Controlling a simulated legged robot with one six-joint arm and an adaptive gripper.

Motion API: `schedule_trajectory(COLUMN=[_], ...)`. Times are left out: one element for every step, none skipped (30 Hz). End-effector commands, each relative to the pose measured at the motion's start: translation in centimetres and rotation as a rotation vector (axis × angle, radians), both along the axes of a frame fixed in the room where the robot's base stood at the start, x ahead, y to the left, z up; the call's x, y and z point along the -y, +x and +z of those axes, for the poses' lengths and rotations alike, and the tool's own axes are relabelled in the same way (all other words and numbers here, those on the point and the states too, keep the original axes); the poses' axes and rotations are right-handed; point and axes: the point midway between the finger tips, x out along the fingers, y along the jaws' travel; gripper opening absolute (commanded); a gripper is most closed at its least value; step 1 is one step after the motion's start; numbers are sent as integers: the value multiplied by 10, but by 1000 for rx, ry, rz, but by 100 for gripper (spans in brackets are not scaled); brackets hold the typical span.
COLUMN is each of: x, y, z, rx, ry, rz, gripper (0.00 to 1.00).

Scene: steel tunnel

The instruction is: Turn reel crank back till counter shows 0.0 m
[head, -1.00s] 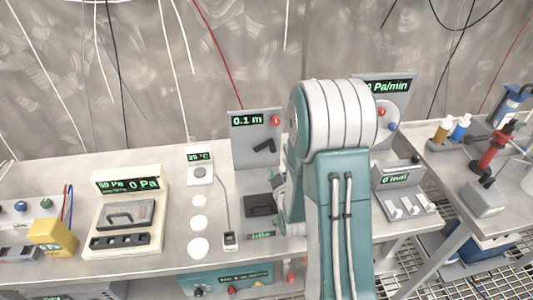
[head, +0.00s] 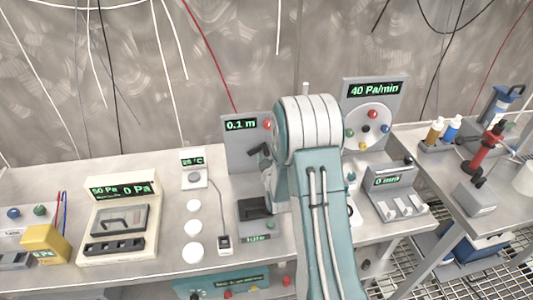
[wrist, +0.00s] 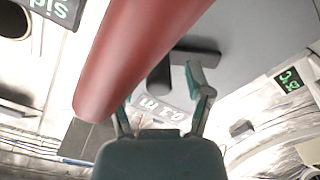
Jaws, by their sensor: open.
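The reel panel (head: 238,143) stands upright at the back of the bench. Its counter (head: 240,125) reads 0.1 m and appears upside down in the wrist view (wrist: 160,110). A black crank-like handle (head: 259,150) is on the panel's face, with a red knob (head: 267,124) above it. In the wrist view a large red cylinder (wrist: 140,55) crosses close to the camera, and a dark handle (wrist: 165,72) lies beyond it. My gripper (wrist: 160,105) is open, its fingers apart before the panel. Whether it touches the cylinder or handle, I cannot tell. My arm hides it in the head view.
A dial panel (head: 370,128) reading 40 Pa/min stands right of my arm, with a switch box (head: 398,185) before it. A black-topped box (head: 255,208) sits below the reel panel. A cream meter (head: 117,218) and yellow block (head: 43,242) are left.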

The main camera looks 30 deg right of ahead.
Motion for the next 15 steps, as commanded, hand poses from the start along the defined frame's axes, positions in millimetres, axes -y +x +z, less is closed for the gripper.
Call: schedule_trajectory(x=[0, 0, 1, 1, 1, 1, 0, 1, 1, 1, 1, 1, 0, 0, 0], y=[2, 2, 2, 2, 2, 2, 2, 2, 2, 2, 2, 2, 2, 2, 2], z=[0, 0, 0, 0, 0, 0, 0, 0, 0, 0, 0, 0, 0, 0, 0], rx=[0, -1, -1, -1, -1, -1, -1, -1, -1, -1, -1, -1, -1, -1, -1], ry=[0, 0, 0, 0, 0, 0, 0, 0, 0, 0, 0, 0, 0, 0, 0], rz=[0, 1, 0, 0, 0, 0, 0, 0, 0, 0, 0, 0, 1, 0, 1], gripper=[65, 65, 65, 65, 65, 65, 65, 65, 52, 38, 25, 7, 0, 0, 0])
